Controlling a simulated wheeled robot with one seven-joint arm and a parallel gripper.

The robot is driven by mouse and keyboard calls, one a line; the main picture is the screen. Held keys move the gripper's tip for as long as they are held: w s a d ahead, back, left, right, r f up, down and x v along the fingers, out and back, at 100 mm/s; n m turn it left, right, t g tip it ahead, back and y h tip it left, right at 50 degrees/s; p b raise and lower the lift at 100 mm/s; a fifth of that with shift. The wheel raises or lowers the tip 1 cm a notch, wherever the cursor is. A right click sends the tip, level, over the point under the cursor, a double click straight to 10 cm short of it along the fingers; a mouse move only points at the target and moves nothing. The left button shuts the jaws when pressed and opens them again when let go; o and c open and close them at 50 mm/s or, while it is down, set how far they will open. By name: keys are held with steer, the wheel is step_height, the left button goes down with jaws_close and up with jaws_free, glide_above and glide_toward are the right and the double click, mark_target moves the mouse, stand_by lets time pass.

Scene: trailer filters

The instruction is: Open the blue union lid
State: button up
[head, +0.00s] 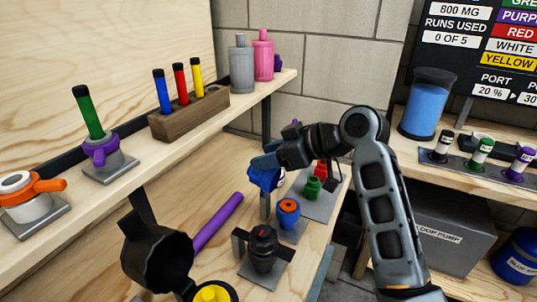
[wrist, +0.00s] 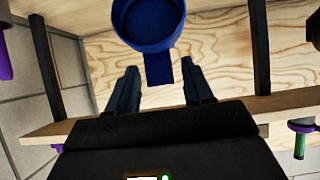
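The blue union lid (head: 264,179) is a blue cup-like piece just below my gripper (head: 270,160) in the head view. In the wrist view the lid (wrist: 150,22) shows its round rim and hollow inside at the top, with a flat blue tab (wrist: 159,70) pointing towards me. My gripper (wrist: 158,66) is open, with a finger on each side of the tab and visible gaps beside it. A blue fitting with an orange middle (head: 288,211) stands on a grey plate just right of and below the lid. My gripper partly hides the lid's upper side in the head view.
A black cup-shaped piece (head: 158,250), a yellow fitting (head: 212,293), a dark fitting (head: 263,247) and a green fitting (head: 313,187) stand nearby. A purple rod (head: 217,222) lies on the bench. A raised shelf (head: 135,178) with a tube rack (head: 190,113) runs along the left.

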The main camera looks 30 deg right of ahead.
steer(key=shift+o, duration=0.2)
steer(key=v, duration=0.7)
steer(key=shift+s+d+r, duration=0.2)
steer(key=shift+s, duration=0.05)
stand_by(0.4)
